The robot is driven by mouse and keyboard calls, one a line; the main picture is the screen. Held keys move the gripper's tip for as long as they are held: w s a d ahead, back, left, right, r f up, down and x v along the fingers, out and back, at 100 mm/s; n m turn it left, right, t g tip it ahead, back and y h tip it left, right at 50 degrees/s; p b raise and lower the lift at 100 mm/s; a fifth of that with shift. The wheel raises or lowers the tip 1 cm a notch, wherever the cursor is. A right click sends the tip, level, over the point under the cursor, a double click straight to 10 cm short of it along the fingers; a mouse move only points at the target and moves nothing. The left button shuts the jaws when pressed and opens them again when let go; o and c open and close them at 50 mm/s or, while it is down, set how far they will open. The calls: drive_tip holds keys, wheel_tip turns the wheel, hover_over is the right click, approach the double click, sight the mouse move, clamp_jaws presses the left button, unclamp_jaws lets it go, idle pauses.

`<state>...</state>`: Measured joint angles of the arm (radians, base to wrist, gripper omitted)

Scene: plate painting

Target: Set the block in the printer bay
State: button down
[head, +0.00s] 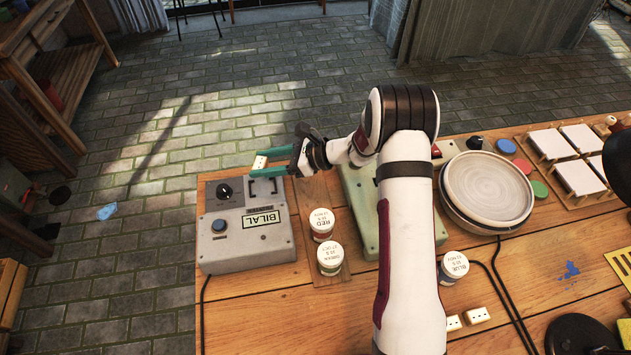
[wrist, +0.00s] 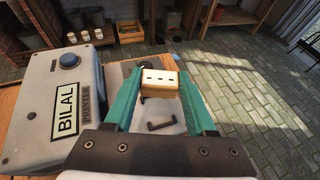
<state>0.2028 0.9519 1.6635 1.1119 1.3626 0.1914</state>
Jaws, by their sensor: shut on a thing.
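The block (head: 260,162) is small and cream-coloured, with dark dots on its face. My gripper (head: 263,161) is shut on it, one teal finger on each side. In the wrist view the block (wrist: 160,83) sits between the fingertips, its dotted face showing. The grey printer (head: 243,248) stands at the table's left end, with a BILAL label, a blue button and a black knob. Dark corner brackets on its top (wrist: 165,124) mark the bay; my fingers partly hide them. The block is held above the printer's far edge, apart from its top.
Paint jars labelled red (head: 321,225) and green (head: 330,259) stand right of the printer. A green machine (head: 362,218) stands beyond them, partly behind my arm. The blue jar (head: 453,268), two more dotted blocks (head: 477,315) and a round plate (head: 487,190) are further right.

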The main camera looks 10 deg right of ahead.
sight(267, 188)
drive_tip(key=shift+w+a+f, duration=0.1)
drive_tip(key=shift+w+a, duration=0.15)
drive_tip(key=shift+a, duration=0.15)
drive_tip(key=shift+f, duration=3.3)
drive_tip(key=shift+f, duration=0.55)
drive_tip(key=shift+c, duration=0.7)
unclamp_jaws()
